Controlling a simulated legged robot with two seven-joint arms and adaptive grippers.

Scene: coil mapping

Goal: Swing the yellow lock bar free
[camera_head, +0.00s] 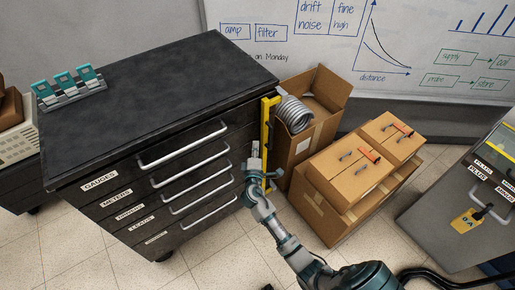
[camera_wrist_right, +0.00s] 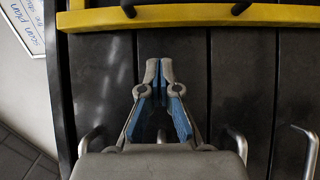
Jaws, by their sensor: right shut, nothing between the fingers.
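The yellow lock bar (camera_head: 266,122) runs upright along the right edge of the dark cabinet's (camera_head: 165,70) drawer front. In the right wrist view the bar (camera_wrist_right: 195,15) crosses the top of the picture, with dark pegs along it. My right gripper (camera_head: 254,150) is beside the bar's middle, in front of the drawers. In the wrist view its fingertips (camera_wrist_right: 159,66) are together and empty, pointing at the bar with a gap in the picture between them. Whether they touch the drawer front I cannot tell. My left gripper is not in view.
Silver drawer handles (camera_head: 183,146) stick out left of my gripper. An open cardboard box (camera_head: 325,90) with a grey coiled hose (camera_head: 294,113) stands close right of the bar. More boxes (camera_head: 345,170) stand further right. The floor in front is clear.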

